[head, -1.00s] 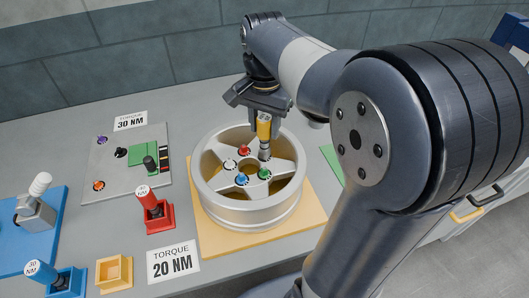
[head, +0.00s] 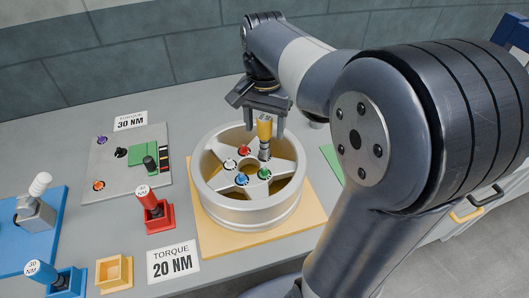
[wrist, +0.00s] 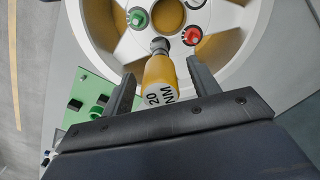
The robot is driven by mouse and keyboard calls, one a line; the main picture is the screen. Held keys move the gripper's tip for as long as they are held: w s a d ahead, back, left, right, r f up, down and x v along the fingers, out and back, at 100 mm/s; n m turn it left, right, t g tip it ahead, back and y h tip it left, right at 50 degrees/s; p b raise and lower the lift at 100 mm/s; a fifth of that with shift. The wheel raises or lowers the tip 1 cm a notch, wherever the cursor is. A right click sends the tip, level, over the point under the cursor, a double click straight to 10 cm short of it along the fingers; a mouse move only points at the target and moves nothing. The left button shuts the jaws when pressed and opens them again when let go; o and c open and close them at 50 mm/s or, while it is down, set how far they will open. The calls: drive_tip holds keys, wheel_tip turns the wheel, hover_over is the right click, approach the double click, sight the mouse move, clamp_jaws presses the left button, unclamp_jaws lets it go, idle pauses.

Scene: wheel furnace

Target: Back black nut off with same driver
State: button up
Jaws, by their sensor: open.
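The yellow 20 NM driver (head: 264,129) stands upright on the silver wheel (head: 204,196), its metal socket down at the upper-right nut position. The nut under the socket is hidden, so I cannot see its colour. My gripper (head: 265,120) is open, with one finger on each side of the yellow handle and a gap to it. In the wrist view the driver (wrist: 162,75) shows between the spread fingers of my gripper (wrist: 160,78). Red (head: 244,150), white (head: 230,164), blue (head: 241,180) and green (head: 264,174) nuts show on the wheel.
The wheel lies on a tan board (head: 222,247). Left of it stand a red driver in a red holder (head: 160,217), a blue driver in a blue holder (head: 70,284) and an empty yellow holder (head: 114,274). A grey panel (head: 107,175) lies behind.

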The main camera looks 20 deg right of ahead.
wheel_tip(320, 180, up, 11)
drive_tip(key=shift+f+p, duration=0.1)
drive_tip(key=shift+p, duration=0.25)
wheel_tip(320, 180, down, 10)
drive_tip(key=shift+f+b, duration=0.25)
drive_tip(key=shift+b, duration=0.15)
drive_tip(key=shift+f, duration=0.2)
drive_tip(key=shift+n, duration=2.2)
